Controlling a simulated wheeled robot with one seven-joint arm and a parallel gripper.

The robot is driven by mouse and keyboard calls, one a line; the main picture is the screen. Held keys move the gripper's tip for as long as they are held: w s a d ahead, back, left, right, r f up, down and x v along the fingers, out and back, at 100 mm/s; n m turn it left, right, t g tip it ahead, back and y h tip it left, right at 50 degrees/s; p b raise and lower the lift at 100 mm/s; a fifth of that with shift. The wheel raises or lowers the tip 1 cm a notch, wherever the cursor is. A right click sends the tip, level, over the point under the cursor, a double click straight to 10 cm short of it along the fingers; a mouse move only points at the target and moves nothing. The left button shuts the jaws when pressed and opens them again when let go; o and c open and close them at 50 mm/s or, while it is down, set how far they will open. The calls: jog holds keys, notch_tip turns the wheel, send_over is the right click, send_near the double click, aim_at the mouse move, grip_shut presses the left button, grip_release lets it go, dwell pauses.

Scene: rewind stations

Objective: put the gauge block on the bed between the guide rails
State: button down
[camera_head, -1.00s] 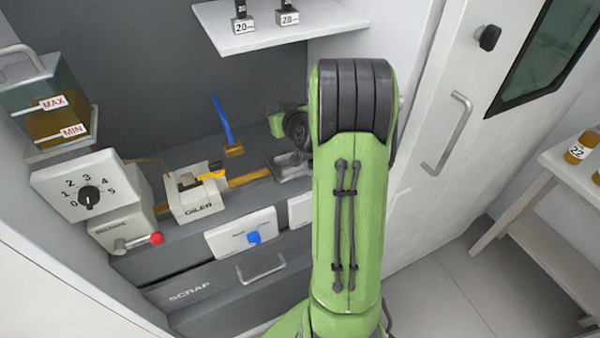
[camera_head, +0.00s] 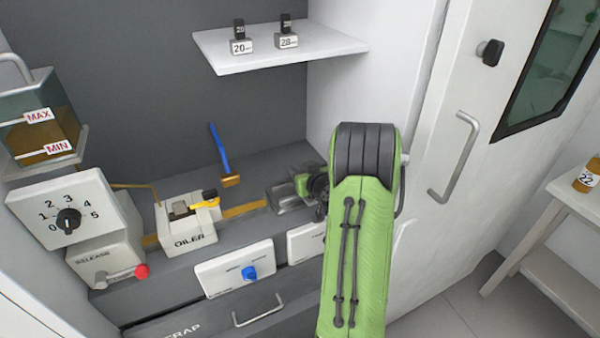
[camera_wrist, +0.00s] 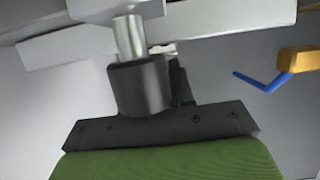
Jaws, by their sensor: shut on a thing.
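My gripper (camera_head: 297,190) is low over the grey metal bed with its guide rails (camera_head: 284,204), at the right end of the brown strip. My arm covers part of both. In the wrist view the dark gripper base (camera_wrist: 215,121) shows above my green hand, and a black cylinder with a silver rod (camera_wrist: 130,38) blocks much of the jaws. The jaws are shut on the gauge block, which is mostly hidden; I cannot tell whether it touches the bed. Two other blocks, marked 20 (camera_head: 241,46) and 28 (camera_head: 287,41), stand on the shelf.
The white shelf (camera_head: 270,58) overhangs the back. A white side wall and door (camera_head: 440,130) stand right.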

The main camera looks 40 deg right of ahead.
jog(key=shift+f, duration=0.1)
jog(key=c, duration=1)
grip_release()
jog(key=shift+o, duration=0.2)
